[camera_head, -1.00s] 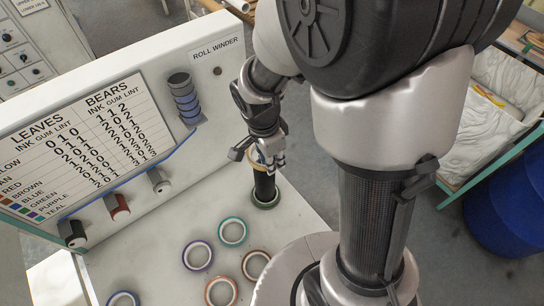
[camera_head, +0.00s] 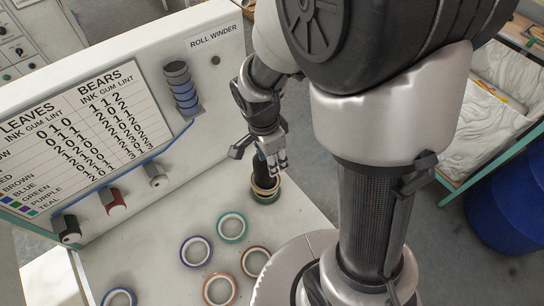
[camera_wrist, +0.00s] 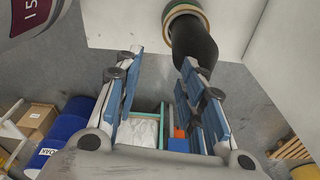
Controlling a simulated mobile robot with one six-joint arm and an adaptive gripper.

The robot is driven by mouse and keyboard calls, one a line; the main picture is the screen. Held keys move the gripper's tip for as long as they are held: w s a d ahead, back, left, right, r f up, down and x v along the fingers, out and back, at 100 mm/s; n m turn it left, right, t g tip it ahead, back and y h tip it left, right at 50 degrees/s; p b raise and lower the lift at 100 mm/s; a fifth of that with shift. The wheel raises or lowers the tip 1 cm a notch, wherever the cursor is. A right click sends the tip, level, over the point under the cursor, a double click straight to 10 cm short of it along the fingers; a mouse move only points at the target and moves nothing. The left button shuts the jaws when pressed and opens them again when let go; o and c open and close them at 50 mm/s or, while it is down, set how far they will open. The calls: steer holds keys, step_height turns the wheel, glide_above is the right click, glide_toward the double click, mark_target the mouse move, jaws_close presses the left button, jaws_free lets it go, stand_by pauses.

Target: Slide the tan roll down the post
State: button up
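The dark post (camera_head: 259,171) stands on the white table near its right edge. The tan roll (camera_head: 265,189) is around the post near its bottom, just above a green roll (camera_head: 264,198) at the base. In the wrist view the post (camera_wrist: 192,42) shows at the top, with the tan roll (camera_wrist: 184,9) around its far end. My gripper (camera_head: 275,160) is beside the upper part of the post, above the tan roll. In the wrist view its fingers (camera_wrist: 162,58) are apart with nothing held between them. The right finger overlaps the post's near end; I cannot tell if they touch.
Loose rolls lie on the table: teal (camera_head: 232,228), purple (camera_head: 196,251), brown (camera_head: 256,262), orange-brown (camera_head: 220,289) and blue (camera_head: 119,298). The upright white panel (camera_head: 215,75) with a chart (camera_head: 90,125) and knobs stands behind. A blue barrel (camera_head: 510,205) is at right.

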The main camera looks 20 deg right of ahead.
steer(key=shift+r, duration=0.15)
step_height(320, 180, up, 12)
steer(key=a, duration=0.1)
steer(key=shift+a, duration=0.2)
steer(key=shift+s+f, duration=0.1)
steer(key=shift+f, duration=0.1)
stand_by(0.8)
